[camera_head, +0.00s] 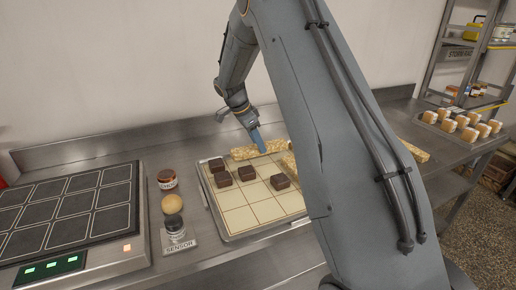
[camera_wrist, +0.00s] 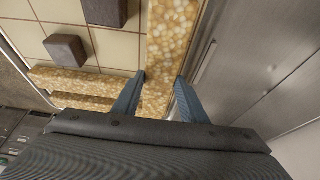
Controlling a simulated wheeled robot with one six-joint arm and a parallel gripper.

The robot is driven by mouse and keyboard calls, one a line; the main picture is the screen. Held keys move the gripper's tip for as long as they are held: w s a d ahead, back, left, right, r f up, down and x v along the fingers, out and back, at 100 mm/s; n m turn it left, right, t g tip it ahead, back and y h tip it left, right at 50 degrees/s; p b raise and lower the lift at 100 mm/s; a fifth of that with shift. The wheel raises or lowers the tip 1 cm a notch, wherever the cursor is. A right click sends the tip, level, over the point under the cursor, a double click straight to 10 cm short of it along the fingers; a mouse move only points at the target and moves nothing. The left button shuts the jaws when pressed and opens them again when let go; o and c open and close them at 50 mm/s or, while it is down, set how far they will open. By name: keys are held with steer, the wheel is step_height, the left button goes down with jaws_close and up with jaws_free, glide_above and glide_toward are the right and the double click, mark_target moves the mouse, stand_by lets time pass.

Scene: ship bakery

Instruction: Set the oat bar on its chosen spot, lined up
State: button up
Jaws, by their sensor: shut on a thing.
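My gripper (camera_head: 259,143) is at the back edge of a shallow tray (camera_head: 206,196) with a cream grid. Its blue fingers are shut on a long, grainy golden oat bar (camera_head: 243,152). In the wrist view the bar (camera_wrist: 172,35) runs between the two fingers (camera_wrist: 160,88), along the inside of the tray's rim. I cannot tell whether it touches the tray floor. Several dark brown square pieces (camera_head: 248,173) sit on grid cells. Two more golden bars (camera_wrist: 85,82) lie across the tray in the wrist view; my arm hides part of that area in the head view.
A cooker-like panel (camera_head: 75,210) is on the left. Two jars and a round tan piece (camera_head: 172,204) stand by a sensor label, between panel and tray. Another golden bar (camera_head: 414,151) lies right of my arm. A rack of small cakes (camera_head: 462,124) is farther right.

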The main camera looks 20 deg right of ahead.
steer(key=shift+f+p, duration=0.35)
steer(key=shift+f, duration=1.05)
steer(key=o, duration=1.2)
steer(key=shift+f, duration=0.1)
steer(key=b+v, duration=0.4)
steer(key=v, duration=0.8)
steer(key=s+a+f+n+y, duration=0.1)
steer(key=s+a+f+n, duration=0.2)
steer(key=s+n, duration=0.3)
steer(key=s+a+f+n+y, duration=0.2)
steer(key=s+n, duration=0.4)
steer(key=s, duration=1)
steer(key=s+a+f+n+y, duration=0.1)
steer(key=s+a+f+n, duration=0.3)
steer(key=s, duration=0.7)
steer(key=shift+s+a+n+t+y, duration=0.3)
steer(key=shift+s+a+n, duration=0.05)
steer(key=shift+n, duration=0.65)
